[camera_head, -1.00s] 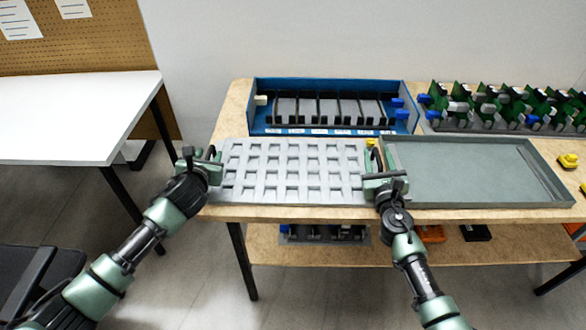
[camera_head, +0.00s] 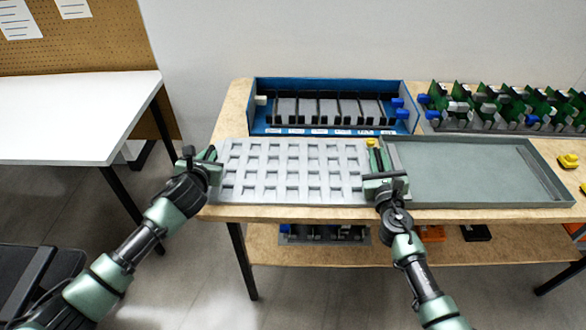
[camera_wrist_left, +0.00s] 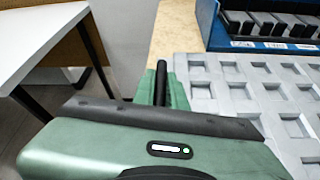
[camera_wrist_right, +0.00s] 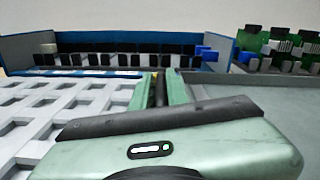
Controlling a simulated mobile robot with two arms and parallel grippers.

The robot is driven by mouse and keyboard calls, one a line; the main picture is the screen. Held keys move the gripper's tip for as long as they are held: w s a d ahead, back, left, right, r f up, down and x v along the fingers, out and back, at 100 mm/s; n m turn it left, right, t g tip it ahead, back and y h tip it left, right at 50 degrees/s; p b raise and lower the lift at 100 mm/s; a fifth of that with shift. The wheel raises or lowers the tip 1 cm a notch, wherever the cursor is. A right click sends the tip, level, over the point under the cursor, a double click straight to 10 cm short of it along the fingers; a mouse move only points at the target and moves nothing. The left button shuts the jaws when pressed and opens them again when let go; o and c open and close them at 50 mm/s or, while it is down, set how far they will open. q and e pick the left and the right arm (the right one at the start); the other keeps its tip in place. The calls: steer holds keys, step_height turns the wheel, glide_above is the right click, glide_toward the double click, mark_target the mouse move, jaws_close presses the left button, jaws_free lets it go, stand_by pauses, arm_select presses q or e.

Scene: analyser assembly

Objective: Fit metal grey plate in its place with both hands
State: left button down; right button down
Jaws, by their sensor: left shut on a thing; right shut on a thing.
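The metal grey plate (camera_head: 290,172), with rows of square openings, lies level over the front left of the wooden table. It also shows in the left wrist view (camera_wrist_left: 285,122) and the right wrist view (camera_wrist_right: 50,105). My left gripper (camera_head: 214,158) is shut on the plate's left edge. My right gripper (camera_head: 370,160) is shut on its right edge, beside the grey tray. The grey tray (camera_head: 560,190) is shallow, empty and to the right of the plate. The fingertips are partly hidden by the gripper bodies in both wrist views.
A blue rack (camera_head: 330,132) with black dividers stands behind the plate. Green circuit boards (camera_head: 500,105) stand at the back right. Yellow parts (camera_head: 568,160) lie at the far right. A white table (camera_head: 75,115) stands at the left. A lower shelf (camera_head: 400,250) holds more parts.

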stand_by(0.8)
